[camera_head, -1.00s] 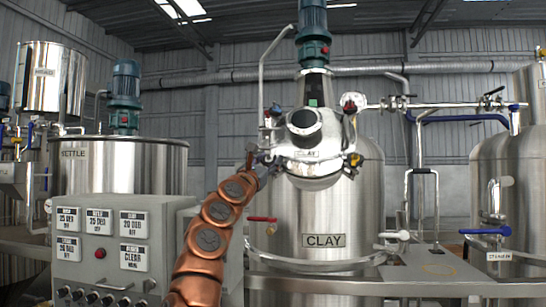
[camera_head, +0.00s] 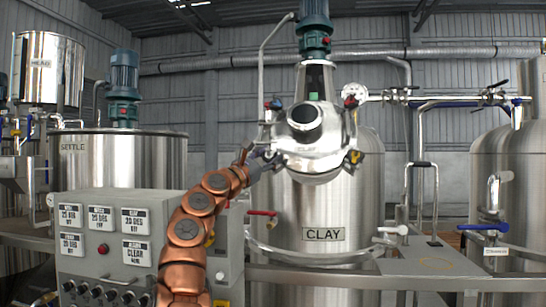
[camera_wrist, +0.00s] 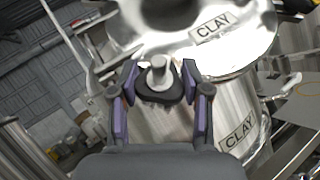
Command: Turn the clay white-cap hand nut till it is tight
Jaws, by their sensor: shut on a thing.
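The clay tank (camera_head: 315,205) is a steel vessel with a domed lid (camera_head: 318,160) and a CLAY label. My gripper (camera_head: 268,158) reaches the left edge of that lid in the head view. In the wrist view, my gripper (camera_wrist: 160,82) has one purple-lined finger on each side of a dark hand nut (camera_wrist: 150,97) with a pale, round middle standing up from it. The fingers are shut on this nut at the lid's rim. The nut is too small to make out in the head view. How tight it sits cannot be told.
Other clamps with red (camera_head: 351,102) and yellow (camera_head: 355,157) caps sit around the lid. A red-handled valve (camera_head: 262,213) is below my gripper. A grey control panel (camera_head: 105,245) stands at the left, before the settle tank (camera_head: 120,170). Pipes run at the right.

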